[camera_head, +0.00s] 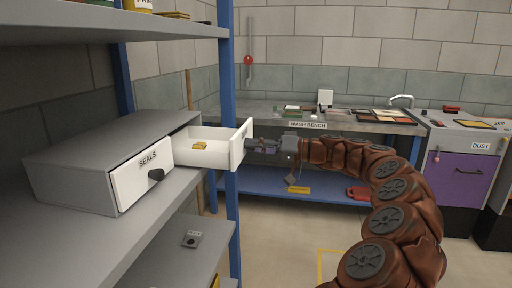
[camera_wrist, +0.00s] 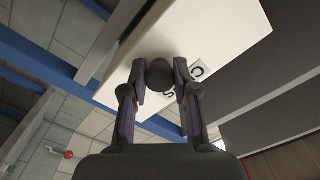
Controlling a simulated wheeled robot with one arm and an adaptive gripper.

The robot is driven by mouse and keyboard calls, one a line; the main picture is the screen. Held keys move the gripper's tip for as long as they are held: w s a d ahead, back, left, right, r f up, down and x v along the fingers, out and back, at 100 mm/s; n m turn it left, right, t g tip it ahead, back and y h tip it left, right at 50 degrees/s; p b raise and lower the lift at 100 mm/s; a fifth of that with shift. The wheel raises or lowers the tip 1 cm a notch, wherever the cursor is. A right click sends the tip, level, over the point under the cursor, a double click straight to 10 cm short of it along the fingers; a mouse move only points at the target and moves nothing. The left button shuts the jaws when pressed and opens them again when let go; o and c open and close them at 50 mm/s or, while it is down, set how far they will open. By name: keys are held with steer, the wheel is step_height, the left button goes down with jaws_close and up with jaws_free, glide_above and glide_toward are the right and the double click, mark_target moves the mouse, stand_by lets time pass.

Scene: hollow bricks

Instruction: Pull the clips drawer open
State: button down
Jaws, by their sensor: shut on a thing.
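The clips drawer (camera_head: 196,133) is the white right-hand drawer of a grey cabinet (camera_head: 95,140) on the shelf. In the wrist view my gripper (camera_wrist: 160,78) is shut on a dark round knob (camera_wrist: 159,73) on the white drawer front (camera_wrist: 215,35). The fingers partly cover the label (camera_wrist: 196,72); only a C and an S show. The knob is hidden in the head view.
The SEALS drawer (camera_head: 141,177) beside it is closed, with a dark handle. A blue shelf post (camera_head: 229,110) stands close by the open drawer. A wash bench (camera_head: 345,122) lies behind my arm, and a purple-fronted DUST unit (camera_head: 460,172) stands at the right.

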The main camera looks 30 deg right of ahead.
steer(key=c, duration=0.9)
jaws_free()
steer(key=shift+o, duration=0.2)
steer(key=shift+d, duration=0.1)
steer(key=v, duration=1.1)
steer(key=shift+s+d, duration=0.25)
steer(key=shift+s, duration=0.1)
